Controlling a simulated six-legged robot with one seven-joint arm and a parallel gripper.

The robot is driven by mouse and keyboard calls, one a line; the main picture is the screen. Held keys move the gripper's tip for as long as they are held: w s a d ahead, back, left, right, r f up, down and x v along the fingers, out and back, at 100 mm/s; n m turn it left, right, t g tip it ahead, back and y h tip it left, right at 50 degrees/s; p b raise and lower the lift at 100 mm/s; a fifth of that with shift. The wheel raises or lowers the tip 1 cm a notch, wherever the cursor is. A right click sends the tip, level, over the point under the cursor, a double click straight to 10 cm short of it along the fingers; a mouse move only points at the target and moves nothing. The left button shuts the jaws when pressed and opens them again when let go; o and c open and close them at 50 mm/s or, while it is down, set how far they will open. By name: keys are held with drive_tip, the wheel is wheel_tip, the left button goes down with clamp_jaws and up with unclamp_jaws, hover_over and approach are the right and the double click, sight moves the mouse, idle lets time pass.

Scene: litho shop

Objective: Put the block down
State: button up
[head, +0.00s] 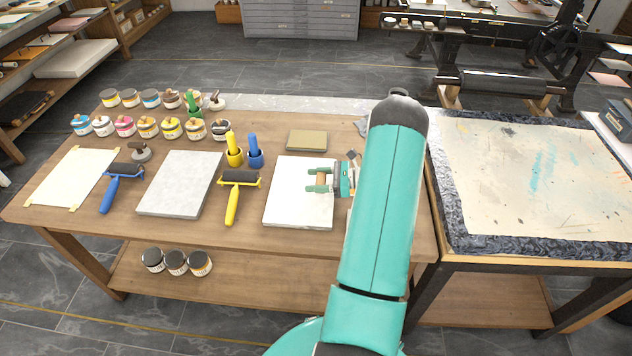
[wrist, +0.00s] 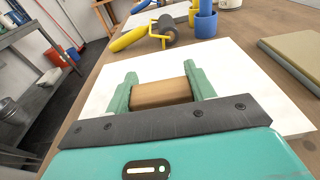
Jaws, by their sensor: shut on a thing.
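My gripper (head: 320,180) is over the white slab (head: 298,215) at the right part of the wooden table. Its green fingers are shut on a small brown wooden block (head: 321,180). In the wrist view the block (wrist: 161,93) lies across between the two fingertips (wrist: 162,92), with the white slab (wrist: 237,62) behind and below it. I cannot tell whether the block touches the slab or is held just above it.
A yellow-handled roller (head: 233,204) lies left of the slab, with a grey stone slab (head: 180,184) beyond it. Yellow (head: 234,155) and blue (head: 255,157) cups stand behind. An olive block (head: 307,140) lies behind the slab. Several ink jars stand at back left.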

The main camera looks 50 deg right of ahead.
drive_tip(key=shift+f, duration=0.45)
drive_tip(key=shift+f, duration=0.15)
drive_tip(key=o, duration=1)
